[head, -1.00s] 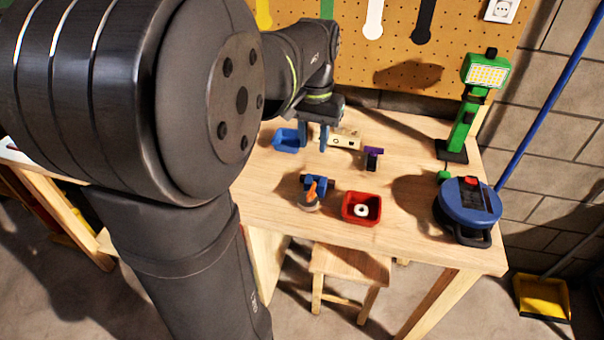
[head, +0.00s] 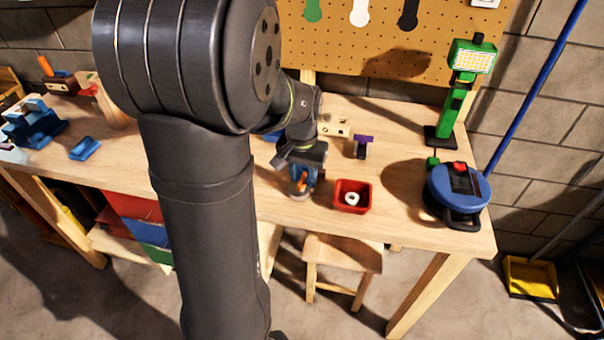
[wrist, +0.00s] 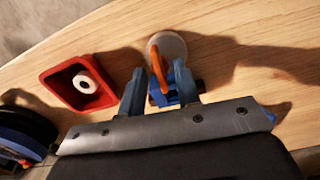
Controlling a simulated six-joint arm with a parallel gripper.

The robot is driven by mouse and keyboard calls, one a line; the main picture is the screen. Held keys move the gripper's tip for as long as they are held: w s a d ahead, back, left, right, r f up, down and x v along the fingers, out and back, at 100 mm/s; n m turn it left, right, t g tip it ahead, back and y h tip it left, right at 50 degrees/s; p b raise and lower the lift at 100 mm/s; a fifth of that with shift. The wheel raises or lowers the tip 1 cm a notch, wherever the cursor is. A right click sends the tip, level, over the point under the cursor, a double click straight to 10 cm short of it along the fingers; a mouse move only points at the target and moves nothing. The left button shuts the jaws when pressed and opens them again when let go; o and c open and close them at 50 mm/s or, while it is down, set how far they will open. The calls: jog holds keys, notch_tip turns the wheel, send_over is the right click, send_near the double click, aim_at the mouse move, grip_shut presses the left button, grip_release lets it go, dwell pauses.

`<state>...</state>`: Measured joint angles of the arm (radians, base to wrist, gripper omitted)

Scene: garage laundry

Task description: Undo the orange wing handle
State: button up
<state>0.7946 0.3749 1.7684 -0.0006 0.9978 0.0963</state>
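The orange wing handle (wrist: 160,68) stands up from a blue fixture (wrist: 165,97) with a pale round part (wrist: 172,44) beside it in the wrist view. In the head view the orange handle (head: 302,178) shows just below my gripper (head: 304,172). My gripper also shows in the wrist view (wrist: 157,85), with its two blue-grey fingers apart, one on each side of the fixture and handle. I cannot tell whether either finger touches the handle. The base of the fixture is partly hidden by my gripper.
A red bin (head: 352,196) with a white ring (head: 351,199) stands close to the right of the fixture. A purple-topped piece (head: 362,146), a green lamp (head: 459,95) and a blue reel (head: 457,194) stand farther right. Bare tabletop lies between bin and reel.

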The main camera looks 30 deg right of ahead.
grip_shut()
jog(key=shift+n, duration=0.3)
jog(key=n, duration=0.3)
jog(key=shift+n, duration=0.4)
jog(key=n, duration=0.4)
jog(key=shift+n, duration=0.3)
jog(key=n, duration=0.4)
jog(key=shift+n, duration=1.9)
